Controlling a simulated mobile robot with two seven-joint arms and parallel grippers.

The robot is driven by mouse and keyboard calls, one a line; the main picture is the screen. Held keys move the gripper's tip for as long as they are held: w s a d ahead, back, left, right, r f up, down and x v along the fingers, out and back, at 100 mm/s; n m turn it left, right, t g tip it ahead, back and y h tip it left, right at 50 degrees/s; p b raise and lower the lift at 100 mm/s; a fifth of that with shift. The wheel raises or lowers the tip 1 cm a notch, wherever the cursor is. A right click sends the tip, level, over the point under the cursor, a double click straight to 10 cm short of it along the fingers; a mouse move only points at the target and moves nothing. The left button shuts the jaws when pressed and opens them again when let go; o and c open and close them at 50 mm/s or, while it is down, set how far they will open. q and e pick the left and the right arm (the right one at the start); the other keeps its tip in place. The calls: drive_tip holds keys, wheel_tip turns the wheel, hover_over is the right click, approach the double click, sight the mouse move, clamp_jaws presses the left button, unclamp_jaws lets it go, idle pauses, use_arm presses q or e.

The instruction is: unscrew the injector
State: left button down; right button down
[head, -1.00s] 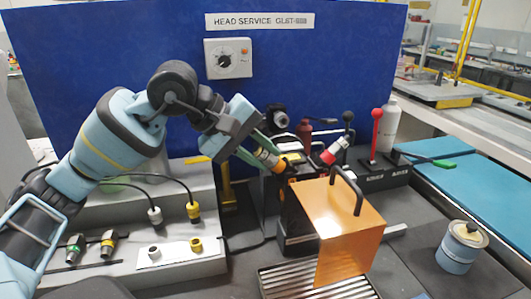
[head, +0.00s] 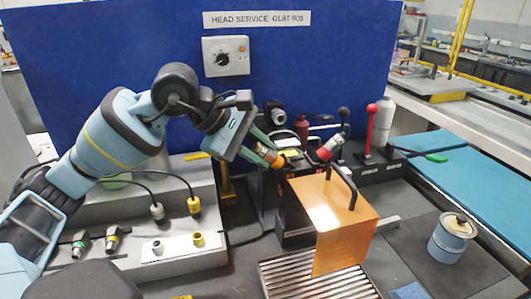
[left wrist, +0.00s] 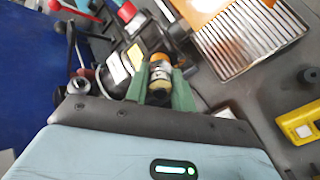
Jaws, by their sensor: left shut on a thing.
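The injector (head: 274,160), a short cylinder with orange-yellow and dark bands, sits tilted at the upper left of the black head unit (head: 297,228). My left gripper (head: 264,153) has its green fingers closed around the injector from the upper left. In the left wrist view the injector (left wrist: 160,67) shows between the two green fingers (left wrist: 160,88), with a pale band and a brassy end. Its far end meets dark parts of the unit, and I cannot tell how deep it is seated. My right gripper is not in view.
An orange see-through guard (head: 330,222) with a black handle stands just right of the injector, above a ribbed metal tray (head: 285,279). A red-banded part (head: 328,149) and a red lever (head: 370,125) are behind. A grey stepped stand (head: 120,210) with cabled connectors is left.

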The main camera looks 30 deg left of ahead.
use_arm(q)
drive_tip(key=n, duration=0.2)
drive_tip(key=shift+r+n+p, duration=0.1)
drive_tip(key=shift+n+p, duration=0.2)
drive_tip(key=shift+p, duration=0.05)
drive_tip(key=n+p, duration=0.1)
drive_tip(key=n, duration=0.1)
drive_tip(key=shift+n, duration=0.4)
drive_tip(key=n, duration=0.2)
drive_tip(key=shift+n+p, duration=0.3)
drive_tip(key=shift+p, duration=0.05)
drive_tip(key=shift+n+p, duration=0.4)
drive_tip(key=shift+n, duration=1.2)
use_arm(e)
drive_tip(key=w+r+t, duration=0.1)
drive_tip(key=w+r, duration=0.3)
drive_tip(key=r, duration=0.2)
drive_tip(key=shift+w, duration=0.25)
